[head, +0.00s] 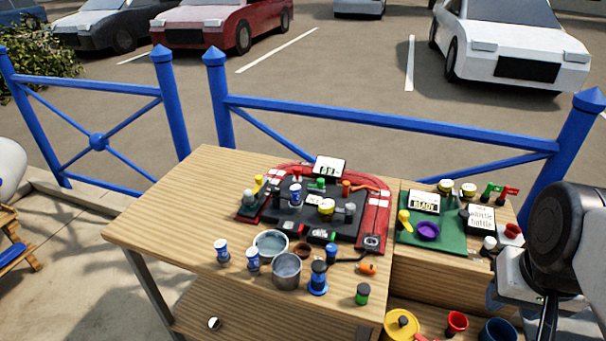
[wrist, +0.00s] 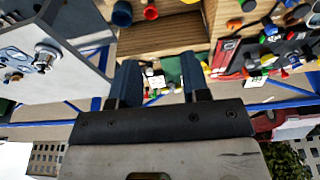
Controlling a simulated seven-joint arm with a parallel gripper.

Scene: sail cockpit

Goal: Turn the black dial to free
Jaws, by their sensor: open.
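The black control panel (head: 285,222) lies on the left wooden table, with several small coloured knobs, levers and switches on it. The black dial is too small for me to pick out surely among them, and I cannot read its setting. My gripper shows at the right edge of the head view, partly cut off, to the right of the tables and well away from the panel. In the wrist view my gripper (wrist: 160,82) is open, with a clear gap between its two dark fingers and nothing held. The panel's parts lie at the upper right there, apart from the fingers.
A green mat (head: 446,240) with a purple bowl (head: 428,231) and a "READY" sign (head: 424,203) is on the right table. Metal pots (head: 287,270), blue-white cans and a blue pump-like item (head: 318,279) stand before the panel. A blue fence (head: 390,124) runs behind.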

